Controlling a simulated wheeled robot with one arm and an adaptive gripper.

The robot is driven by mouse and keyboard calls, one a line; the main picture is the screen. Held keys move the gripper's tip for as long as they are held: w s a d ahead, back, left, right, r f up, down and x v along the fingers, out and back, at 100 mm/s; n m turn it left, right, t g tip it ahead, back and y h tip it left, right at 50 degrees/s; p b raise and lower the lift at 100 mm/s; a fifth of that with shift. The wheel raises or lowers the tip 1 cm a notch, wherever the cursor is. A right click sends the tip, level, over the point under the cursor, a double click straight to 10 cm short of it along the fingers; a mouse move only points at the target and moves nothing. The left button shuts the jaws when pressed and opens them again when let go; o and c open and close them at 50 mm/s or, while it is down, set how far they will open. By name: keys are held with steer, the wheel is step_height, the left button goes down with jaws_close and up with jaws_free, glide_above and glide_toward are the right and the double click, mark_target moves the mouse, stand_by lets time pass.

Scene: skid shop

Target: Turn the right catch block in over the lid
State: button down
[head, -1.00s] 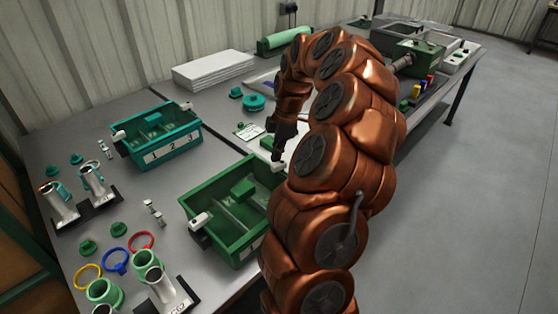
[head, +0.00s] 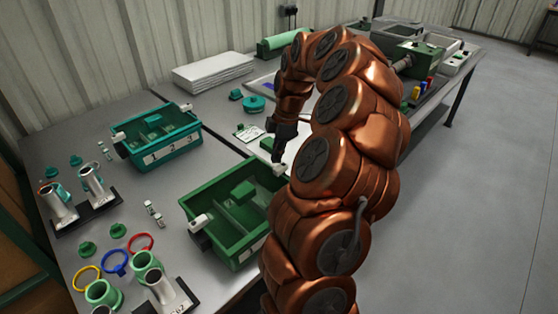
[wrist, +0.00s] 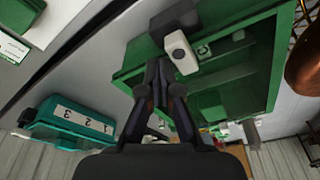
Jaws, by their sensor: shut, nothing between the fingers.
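The green box (head: 222,256) stands at the bench's front edge, with a see-through lid bearing a green knob (head: 243,189). A white left catch block (head: 199,221) sits at its left end. The white right catch block (head: 280,169) is at the right end, partly hidden by my arm. My gripper (head: 276,160) also shows in the head view.
A teal box (head: 165,150) numbered 1 2 3 stands behind the green box. Metal cylinders, coloured rings (head: 115,262) and green caps lie to the left. White sheets (head: 213,72) are stacked at the back. A card (head: 249,132) lies behind my gripper.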

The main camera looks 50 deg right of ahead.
steer(key=a+p+v, duration=0.1)
steer(key=v, duration=0.5)
steer(key=shift+w+r+p, duration=0.15)
steer(key=shift+w+p, duration=0.2)
stand_by(0.3)
steer(key=s+a+r+m+g+p, duration=0.15)
steer(key=a+r, duration=0.25)
steer(key=a, duration=0.7)
steer(key=s+a+r+m+p, duration=0.2)
steer(key=s+a+r, duration=0.15)
steer(key=a, duration=0.85)
steer(key=s+a+m+h+p, duration=0.1)
steer(key=s+a+m, duration=0.3)
steer(key=s, duration=0.5)
steer(key=s+a+m+g+h+p, duration=0.1)
steer(key=s+a+m+p, duration=0.2)
steer(key=s, duration=0.6)
steer(key=shift+s+a+f+m, duration=0.25)
steer(key=shift+a+f+m, duration=0.3)
steer(key=shift+a, duration=0.5)
